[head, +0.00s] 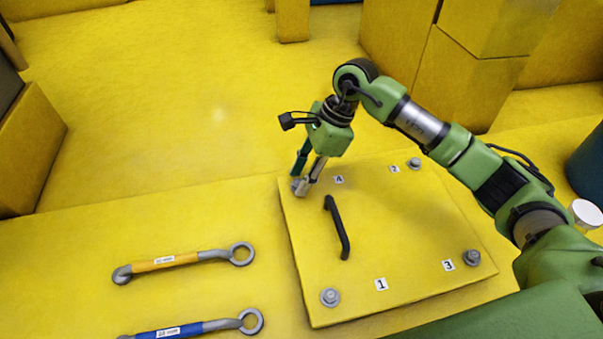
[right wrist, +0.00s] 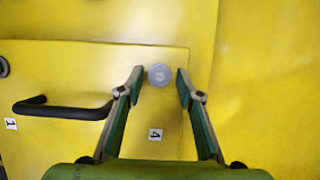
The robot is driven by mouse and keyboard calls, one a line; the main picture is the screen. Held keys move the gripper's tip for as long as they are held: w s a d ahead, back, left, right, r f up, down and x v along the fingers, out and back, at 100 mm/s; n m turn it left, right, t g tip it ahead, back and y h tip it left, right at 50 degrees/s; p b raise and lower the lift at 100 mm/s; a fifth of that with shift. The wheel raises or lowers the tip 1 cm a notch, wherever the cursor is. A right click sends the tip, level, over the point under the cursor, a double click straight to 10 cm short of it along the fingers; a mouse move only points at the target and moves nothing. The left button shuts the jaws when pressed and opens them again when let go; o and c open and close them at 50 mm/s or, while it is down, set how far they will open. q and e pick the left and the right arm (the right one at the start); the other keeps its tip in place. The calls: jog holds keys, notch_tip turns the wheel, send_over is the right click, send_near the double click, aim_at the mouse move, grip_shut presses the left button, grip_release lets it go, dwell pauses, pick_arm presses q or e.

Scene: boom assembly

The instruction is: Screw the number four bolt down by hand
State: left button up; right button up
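The number four bolt (right wrist: 159,74) is a grey hex bolt near the corner of the yellow plate (head: 410,230), beside the label 4 (head: 338,180). In the right wrist view it lies between the two fingertips of my right gripper (right wrist: 160,78). The fingers are open, with a gap showing on each side of the bolt. In the head view my right gripper (head: 300,187) points down at this plate corner, and its fingertips largely hide the bolt. My left gripper is not in view.
A black handle (head: 338,228) stands up from the plate near the right gripper. Other bolts sit by label 1 (head: 330,297), label 2 (head: 414,163) and label 3 (head: 472,257). An orange-handled wrench (head: 180,260) and a blue-handled wrench (head: 190,328) lie left of the plate.

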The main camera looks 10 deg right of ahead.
grip_shut()
jog(key=shift+f+m+b, duration=0.1)
jog(key=shift+m+b, duration=0.4)
jog(key=shift+b, duration=0.2)
jog(key=m+t+b, duration=0.1)
jog(key=m+b, duration=0.3)
jog(key=m+t+b, duration=0.1)
jog(key=b, duration=0.1)
jog(key=shift+s+a+m+t+h, duration=0.1)
jog(key=shift+s+m+t+h, duration=0.2)
jog(key=shift+m, duration=0.1)
jog(key=m+t+h+b, duration=0.1)
jog(key=m+b, duration=0.2)
jog(key=shift+a+m+b, duration=0.1)
jog(key=shift+m+b, duration=0.2)
jog(key=shift+r+m+b, duration=0.2)
jog(key=shift+m+b, duration=0.2)
jog(key=shift+m, duration=0.1)
jog(key=shift+r, duration=0.1)
